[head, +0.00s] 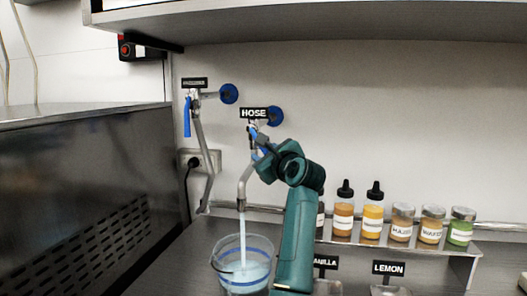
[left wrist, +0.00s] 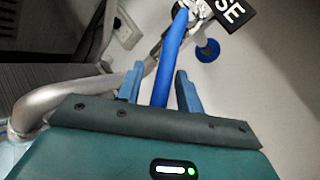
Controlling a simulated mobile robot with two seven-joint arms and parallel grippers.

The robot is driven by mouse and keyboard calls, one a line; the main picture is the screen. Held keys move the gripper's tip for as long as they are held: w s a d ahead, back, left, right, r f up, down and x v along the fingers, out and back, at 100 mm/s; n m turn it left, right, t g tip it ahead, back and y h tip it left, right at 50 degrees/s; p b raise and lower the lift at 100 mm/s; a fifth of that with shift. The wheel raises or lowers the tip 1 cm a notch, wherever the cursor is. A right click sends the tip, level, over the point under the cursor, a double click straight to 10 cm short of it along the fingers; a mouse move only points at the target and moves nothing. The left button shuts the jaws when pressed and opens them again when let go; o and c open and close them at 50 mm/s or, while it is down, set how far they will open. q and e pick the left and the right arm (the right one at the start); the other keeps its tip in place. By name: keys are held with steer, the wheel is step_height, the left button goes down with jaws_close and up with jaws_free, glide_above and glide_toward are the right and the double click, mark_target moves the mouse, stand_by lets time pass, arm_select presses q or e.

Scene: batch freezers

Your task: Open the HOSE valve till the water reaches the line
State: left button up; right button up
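The HOSE sign (head: 254,113) hangs on the back wall above a metal valve; it shows partly in the left wrist view (left wrist: 236,12). The valve's blue lever (left wrist: 171,55) runs between the fingers of my left gripper (left wrist: 159,76). The fingers are apart, with a gap at the left finger; the lever lies close to the right one. In the head view my left gripper (head: 260,143) hides most of the lever. Water (head: 242,232) runs from the curved spout (head: 244,186) into a clear bucket (head: 219,268) with a blue line (head: 262,248). The pale blue water surface appears below the line.
Another valve with a hanging blue lever (head: 187,117) and its own sign (head: 194,83) is to the left. A shelf (head: 420,246) with bottles and jars stands right of my arm. A LEMON sign (head: 389,268) is below it. A steel cabinet (head: 80,190) bounds the left.

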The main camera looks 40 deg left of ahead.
arm_select(q)
jaws_close()
stand_by(0.4)
